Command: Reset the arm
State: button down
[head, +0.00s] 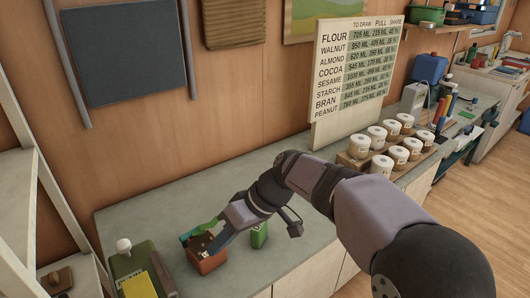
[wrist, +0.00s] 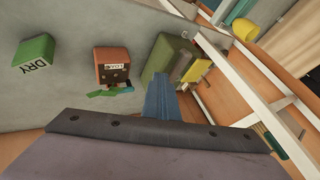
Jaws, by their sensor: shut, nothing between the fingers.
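My gripper (head: 215,249) shows in the head view at the end of my arm, low over the counter by a small brown box. Its blue-grey fingers (wrist: 162,95) show in the wrist view, shut together with nothing between them. The brown box (head: 207,264) carries a label and has dark openings; it shows left of the fingers in the wrist view (wrist: 113,58). Green strips (wrist: 103,93) and a blue-teal bit lie at its edge. I cannot tell in the head view whether the fingertips touch the box.
A green box marked DRY (wrist: 36,52) stands on the grey counter (head: 165,213), right of the brown box in the head view. A dark green case (head: 122,264) stands left. White jars (head: 381,164) and a sign board (head: 327,92) are farther right. The counter behind the boxes is clear.

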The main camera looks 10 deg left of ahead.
jog(key=s+d+f+m+t+h, duration=0.1)
jog(key=d+f+m+h, duration=0.1)
jog(key=d+f+m, duration=0.3)
jog(key=s+d+f+m+h, duration=0.2)
jog(key=d+f+h, duration=0.1)
jog(key=d+f, duration=0.45)
jog(key=s+d+r+m+h+p, duration=0.1)
jog(key=s+d+p, duration=0.2)
jog(key=s+d, duration=0.35)
jog(key=s+d+r+m+h+p, duration=0.1)
jog(key=s+d+p, duration=0.15)
jog(key=d, duration=0.65)
jog(key=shift+w+d+r+m+t+p, duration=0.2)
jog(key=shift+d+r+m+p, duration=0.35)
jog(key=shift+d+r, duration=0.5)
jog(key=shift+w+d+r+m+t+p, duration=0.1)
jog(key=shift+w+d+r+m+p, duration=0.15)
jog(key=shift+d+r+m+p, duration=0.55)
jog(key=shift+d+r+n, duration=0.15)
jog(key=shift+d+n, duration=0.05)
jog(key=shift+n, duration=0.05)
